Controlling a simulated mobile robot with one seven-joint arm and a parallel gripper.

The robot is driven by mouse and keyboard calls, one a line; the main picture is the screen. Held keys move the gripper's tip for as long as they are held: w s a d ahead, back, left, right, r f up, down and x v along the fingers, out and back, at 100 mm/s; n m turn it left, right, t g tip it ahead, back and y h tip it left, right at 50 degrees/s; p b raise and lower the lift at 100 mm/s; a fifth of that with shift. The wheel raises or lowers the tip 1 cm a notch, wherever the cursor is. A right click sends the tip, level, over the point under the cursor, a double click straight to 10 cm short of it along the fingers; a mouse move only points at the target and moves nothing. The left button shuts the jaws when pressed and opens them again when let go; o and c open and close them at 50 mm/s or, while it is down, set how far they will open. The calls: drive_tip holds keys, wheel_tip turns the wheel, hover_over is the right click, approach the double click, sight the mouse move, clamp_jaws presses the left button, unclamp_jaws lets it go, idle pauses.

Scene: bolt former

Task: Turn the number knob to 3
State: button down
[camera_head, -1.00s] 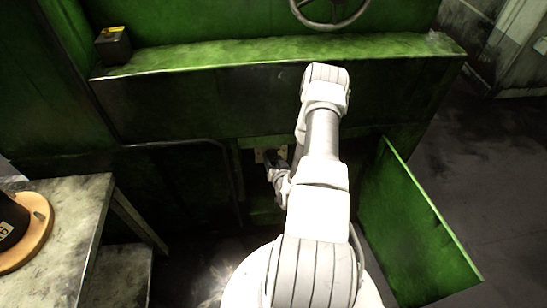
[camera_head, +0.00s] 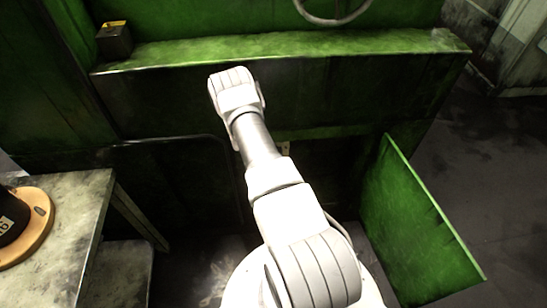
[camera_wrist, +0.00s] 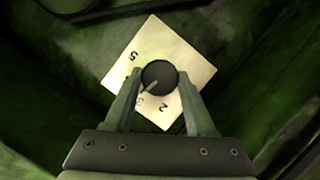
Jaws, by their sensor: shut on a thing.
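The number knob (camera_wrist: 160,70) is a dark round dial on a cream plate (camera_wrist: 188,57) in the wrist view. The plate shows a 5 at upper left, a 2 at lower right and a partly covered 3 at lower left. The knob's light pointer slants down-left towards the 3. My gripper (camera_wrist: 158,77) has one finger on each side of the knob and is shut on it. In the head view my arm hides the gripper and knob; a small pale bit, likely the plate (camera_head: 286,148), shows beside the arm.
The green machine has a ledge (camera_head: 300,44) above the recess and an open green door (camera_head: 415,225) on the right. A table (camera_head: 75,225) with a black and orange object (camera_head: 38,225) stands at left. A small dark box (camera_head: 115,42) sits on the ledge.

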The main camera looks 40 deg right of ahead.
drive_tip(key=shift+w+n+h+b, duration=0.1)
drive_tip(key=shift+n+h+b, duration=0.35)
drive_tip(key=shift+n, duration=0.35)
drive_tip(key=shift+c, duration=1.1)
unclamp_jaws()
drive_tip(key=shift+a, duration=0.1)
